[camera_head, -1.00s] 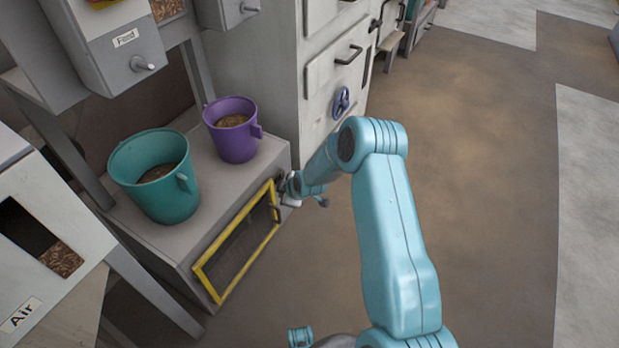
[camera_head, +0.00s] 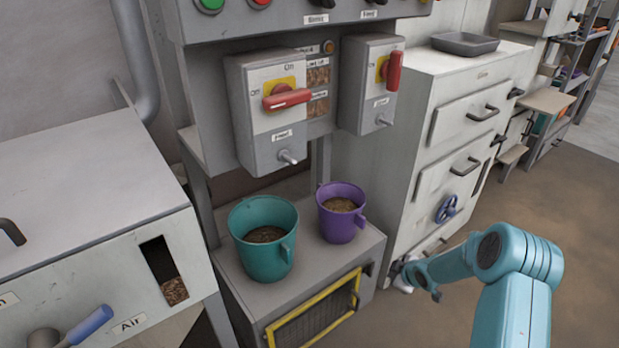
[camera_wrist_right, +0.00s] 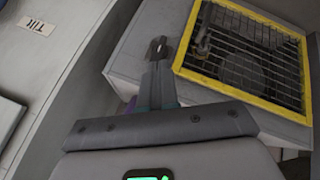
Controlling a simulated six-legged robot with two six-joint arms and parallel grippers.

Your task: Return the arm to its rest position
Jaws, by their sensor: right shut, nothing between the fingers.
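My right arm (camera_head: 515,270) comes in at the lower right of the head view, bent at the elbow and reaching left toward the bagger's base. Its gripper is small and partly hidden in the head view, beside the right end of the base (camera_head: 235,290). In the right wrist view my right gripper (camera_wrist_right: 157,50) is shut and empty, its fingers together. It points toward the grey base, left of a yellow-framed mesh panel (camera_wrist_right: 180,58); whether it touches anything I cannot tell. My left gripper is not in view.
A teal bucket (camera_head: 245,220) and a purple bucket (camera_head: 337,230), both holding pellets, stand on the base. Switch boxes with red handles (camera_head: 287,98) hang above. A white cabinet (camera_head: 415,115) with drawers and a blue handwheel (camera_head: 446,208) stands close by. Open floor lies right.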

